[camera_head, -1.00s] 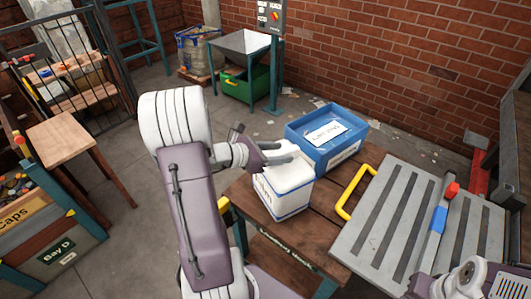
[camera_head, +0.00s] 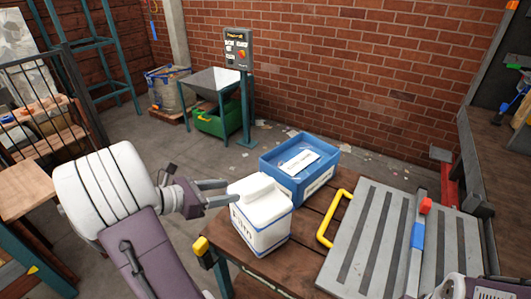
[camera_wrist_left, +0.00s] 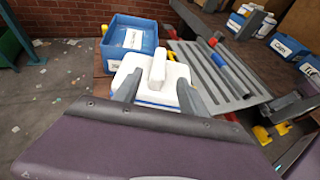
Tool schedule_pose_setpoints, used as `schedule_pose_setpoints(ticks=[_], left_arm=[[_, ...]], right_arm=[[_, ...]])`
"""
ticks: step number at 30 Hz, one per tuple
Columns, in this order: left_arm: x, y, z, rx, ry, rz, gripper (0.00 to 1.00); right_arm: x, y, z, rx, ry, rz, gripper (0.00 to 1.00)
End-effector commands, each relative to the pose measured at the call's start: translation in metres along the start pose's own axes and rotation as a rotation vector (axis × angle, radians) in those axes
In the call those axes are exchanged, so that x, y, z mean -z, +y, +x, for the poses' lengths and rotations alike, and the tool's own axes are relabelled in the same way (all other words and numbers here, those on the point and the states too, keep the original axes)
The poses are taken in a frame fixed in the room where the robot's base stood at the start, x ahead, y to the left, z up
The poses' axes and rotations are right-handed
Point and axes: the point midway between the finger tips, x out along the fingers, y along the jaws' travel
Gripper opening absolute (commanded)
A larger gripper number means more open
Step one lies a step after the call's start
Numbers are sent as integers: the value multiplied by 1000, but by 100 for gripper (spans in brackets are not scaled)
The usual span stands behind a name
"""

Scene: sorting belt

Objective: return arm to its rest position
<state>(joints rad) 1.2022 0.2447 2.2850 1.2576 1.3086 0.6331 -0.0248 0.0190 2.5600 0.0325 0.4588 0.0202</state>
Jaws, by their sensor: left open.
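My left gripper (camera_head: 222,192) is open and comes in from the left, beside the upper left of a white container (camera_head: 262,222) with a blue stripe and lettering. In the left wrist view the white container (camera_wrist_left: 152,76) and its raised handle lie beyond and between the two open fingers. I cannot tell from the head view whether a finger touches it. The container stands upright on the wooden table (camera_head: 318,240). Part of my right arm shows at the lower right corner of the head view, but its gripper is outside the picture.
A blue bin (camera_head: 289,179) with a white label stands behind the container. Open floor lies behind the table.

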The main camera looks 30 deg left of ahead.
Motion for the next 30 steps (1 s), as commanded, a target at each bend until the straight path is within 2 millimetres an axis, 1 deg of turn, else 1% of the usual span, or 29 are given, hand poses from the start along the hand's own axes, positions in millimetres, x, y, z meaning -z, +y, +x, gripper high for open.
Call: schedule_pose_setpoints(ticks=[3, 5, 7, 8, 9, 11, 12, 13, 14, 15, 16, 17, 18, 20, 21, 22, 23, 24, 26, 27, 30], left_arm=[[0, 0, 0, 1, 0, 0, 49], [-1, -4, 5, 18, 0, 7, 49], [-7, -18, 22, 78, 0, 38, 49], [-12, -28, 32, 119, 0, 62, 49], [-19, -48, 49, 188, 0, 100, 49], [-27, -89, 73, 320, 6, 165, 49], [-25, -121, 85, 422, 30, 216, 49], [-20, -146, 90, 499, 58, 261, 49], [-12, -169, 94, 574, 91, 316, 49], [2, -198, 95, 673, 141, 404, 49], [15, -217, 94, 745, 179, 479, 49], [29, -234, 90, 816, 217, 565, 49], [48, -252, 84, 908, 266, 691, 49], [79, -268, 73, 1034, 331, 903, 49], [98, -272, 65, 1113, 366, 1064, 49], [112, -271, 59, 1170, 388, 1197, 49], [124, -267, 55, 1221, 403, 1330, 49], [136, -258, 52, 1273, 417, 1494, 49], [147, -241, 51, 1328, 427, 1714, 49], [152, -228, 52, 1349, 430, 1842, 49], [156, -197, 58, 1381, 429, 2102, 49]], right_arm=[[0, 0, 0, 0, 0, 0, 29], [0, 0, 1, 0, 0, 0, 29], [0, 0, 3, 0, 0, 0, 29], [0, 0, 4, 0, 0, 0, 29], [-1, 0, 6, 0, 0, 0, 29], [-1, 0, 10, 0, 0, 0, 29], [-1, 0, 12, 0, 0, 0, 29], [-1, 0, 13, 0, 0, 0, 29], [-2, 0, 14, 0, 0, 0, 29], [-2, 0, 16, 0, 0, 0, 29], [-2, 0, 18, 0, 0, 0, 29], [-2, 0, 19, 0, 0, 0, 29], [-2, 0, 20, 0, 0, 0, 29], [-2, 0, 22, 0, 0, 0, 29], [-2, 0, 24, 0, 0, 0, 29], [-3, 0, 25, 0, 0, 0, 29], [-3, 0, 26, 0, 0, 0, 29], [-3, 0, 26, 0, 0, 0, 29], [-3, 0, 26, 0, 0, 0, 29], [-3, 0, 26, 0, 0, 0, 29], [-3, 0, 25, 0, 0, 0, 29]])
